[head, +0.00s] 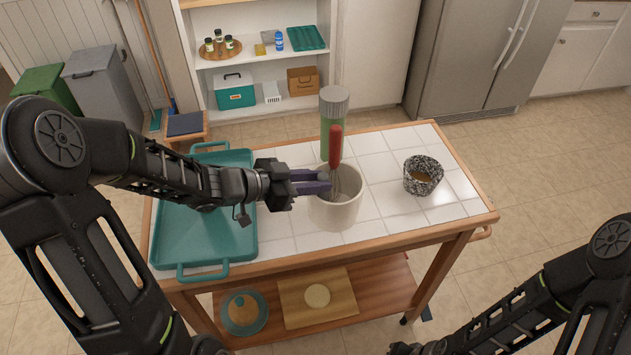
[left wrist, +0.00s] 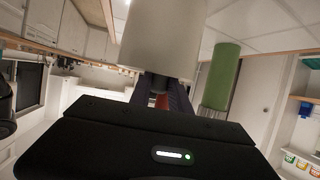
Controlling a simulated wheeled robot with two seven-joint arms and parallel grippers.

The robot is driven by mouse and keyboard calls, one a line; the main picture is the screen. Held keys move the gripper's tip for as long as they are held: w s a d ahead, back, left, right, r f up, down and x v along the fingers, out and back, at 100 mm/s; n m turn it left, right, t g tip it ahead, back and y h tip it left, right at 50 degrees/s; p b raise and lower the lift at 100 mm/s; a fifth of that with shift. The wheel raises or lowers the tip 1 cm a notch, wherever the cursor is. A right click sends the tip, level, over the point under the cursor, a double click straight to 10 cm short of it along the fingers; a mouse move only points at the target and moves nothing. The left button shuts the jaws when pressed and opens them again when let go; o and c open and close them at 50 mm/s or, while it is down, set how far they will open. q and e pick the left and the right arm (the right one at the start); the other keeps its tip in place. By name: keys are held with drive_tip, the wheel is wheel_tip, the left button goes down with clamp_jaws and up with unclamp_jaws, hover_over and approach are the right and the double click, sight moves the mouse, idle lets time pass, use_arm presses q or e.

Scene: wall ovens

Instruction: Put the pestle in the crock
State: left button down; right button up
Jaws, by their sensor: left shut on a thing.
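A whitish crock (head: 335,213) stands on the tiled cart top, right of the tray. A whisk with a red handle (head: 336,147) stands in it, its wires inside the mouth. My left gripper (head: 328,182) reaches in from the left at the crock's rim, its purple fingers shut on the whisk. In the left wrist view the crock (left wrist: 160,38) hangs upside down in the picture, with red between the fingers (left wrist: 164,95). A speckled stone mortar (head: 422,177) with something brown inside stands at the right. I cannot make out a pestle. My right gripper is mostly cut off at the bottom edge.
A green canister with a ribbed lid (head: 333,124) stands close behind the crock. A teal tray (head: 167,243) covers the cart's left side under my left arm. Tiles between crock and mortar are clear. A board (head: 336,318) lies on the lower shelf.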

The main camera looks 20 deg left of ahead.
use_arm(q)
drive_tip(key=shift+f, duration=0.1)
drive_tip(key=c, duration=1.5)
unclamp_jaws()
drive_tip(key=v, duration=1.2)
